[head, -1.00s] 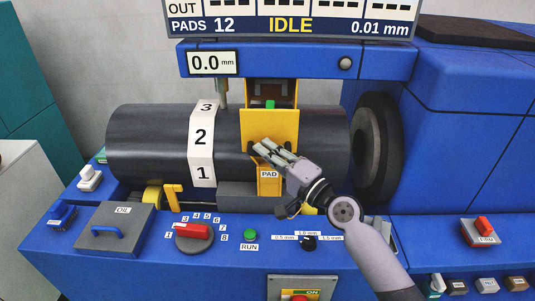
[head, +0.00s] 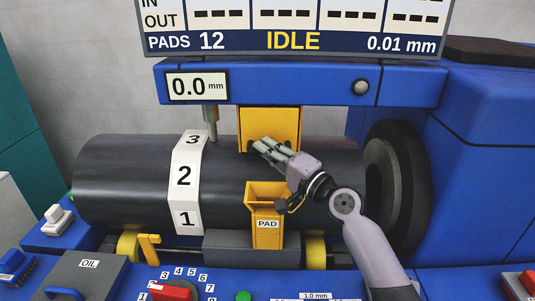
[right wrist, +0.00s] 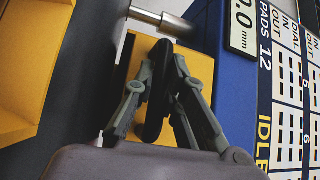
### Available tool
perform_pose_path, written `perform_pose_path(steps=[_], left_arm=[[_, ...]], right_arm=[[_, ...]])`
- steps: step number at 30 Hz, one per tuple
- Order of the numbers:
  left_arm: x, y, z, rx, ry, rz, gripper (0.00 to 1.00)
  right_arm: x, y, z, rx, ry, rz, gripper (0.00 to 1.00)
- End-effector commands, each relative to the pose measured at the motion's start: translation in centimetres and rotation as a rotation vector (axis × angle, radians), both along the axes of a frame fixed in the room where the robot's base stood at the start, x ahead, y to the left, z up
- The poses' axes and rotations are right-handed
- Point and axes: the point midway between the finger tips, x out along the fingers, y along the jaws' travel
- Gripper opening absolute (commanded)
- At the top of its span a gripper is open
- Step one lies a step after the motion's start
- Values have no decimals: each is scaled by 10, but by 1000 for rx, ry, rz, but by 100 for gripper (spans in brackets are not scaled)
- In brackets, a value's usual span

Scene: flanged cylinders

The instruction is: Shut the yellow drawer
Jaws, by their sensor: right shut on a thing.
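The yellow drawer (head: 270,122) sits under the blue beam, above the black roller, with its front face showing and its inside hidden. Its dark handle (right wrist: 158,95) stands out from the yellow front, which also shows in the right wrist view (right wrist: 136,62). My right gripper (head: 258,146) is at the lower part of the drawer front, its fingers closed around the handle. In the right wrist view the fingers (right wrist: 157,85) lie on both sides of the handle. My left gripper is not in view.
A yellow PAD bin (head: 267,236) stands open-topped just below my right gripper. The black roller (head: 120,180) with its numbered white band (head: 185,205) is at the left. The blue beam (head: 300,82) runs above the drawer. A dark round flange (head: 405,190) is at the right.

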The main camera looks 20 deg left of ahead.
Motion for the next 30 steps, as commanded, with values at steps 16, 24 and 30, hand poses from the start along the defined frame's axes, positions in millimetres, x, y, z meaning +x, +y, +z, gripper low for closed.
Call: perform_pose_path(steps=[16,24,30], left_arm=[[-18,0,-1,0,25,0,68],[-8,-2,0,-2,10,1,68],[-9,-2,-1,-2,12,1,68]], right_arm=[[1,0,-3,-5,3,-2,33],[-1,-6,-4,-5,2,-3,33],[-15,-31,-9,-6,2,-4,33]])
